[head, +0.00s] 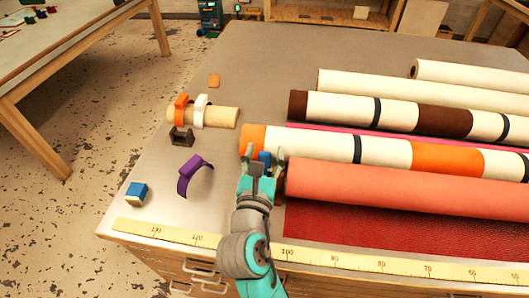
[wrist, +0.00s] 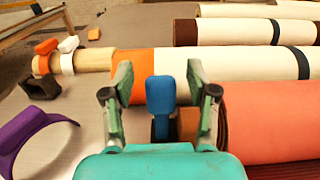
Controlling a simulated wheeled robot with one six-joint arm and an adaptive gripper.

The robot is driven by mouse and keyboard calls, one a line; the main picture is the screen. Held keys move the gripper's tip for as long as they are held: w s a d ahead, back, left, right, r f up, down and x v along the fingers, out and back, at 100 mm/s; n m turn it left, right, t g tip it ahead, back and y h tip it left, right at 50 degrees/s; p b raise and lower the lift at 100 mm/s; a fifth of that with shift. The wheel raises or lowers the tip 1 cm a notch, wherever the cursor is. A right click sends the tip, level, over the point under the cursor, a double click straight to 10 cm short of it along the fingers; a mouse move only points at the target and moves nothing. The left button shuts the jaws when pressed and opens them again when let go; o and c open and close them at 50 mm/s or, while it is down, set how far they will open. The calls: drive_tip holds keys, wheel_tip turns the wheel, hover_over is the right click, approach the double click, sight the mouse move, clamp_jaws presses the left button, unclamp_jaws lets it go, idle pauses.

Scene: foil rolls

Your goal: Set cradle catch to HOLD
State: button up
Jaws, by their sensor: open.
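A small blue upright piece (wrist: 161,92), perhaps the cradle catch, stands in front of the near end of the orange-and-white roll (wrist: 140,64). In the head view the blue piece (head: 265,156) is small and partly hidden by my gripper (head: 264,160). My gripper is open, with one finger on each side of the blue piece in the wrist view (wrist: 158,84). I cannot tell whether a finger touches it. No HOLD marking is readable, and the catch's setting cannot be told.
A coral roll (head: 380,187) lies close right of my gripper. A purple clip (head: 193,172), a dark bracket (head: 181,137), a blue-and-cream block (head: 137,192) and a pale roll with orange and white clips (head: 222,117) are left. A yellow ruler (head: 340,259) runs along the front edge.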

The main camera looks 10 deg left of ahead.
drive_tip(key=shift+w, duration=0.15)
clamp_jaws()
drive_tip(key=shift+s+t, duration=1.1)
drive_tip(key=shift+t, duration=0.4)
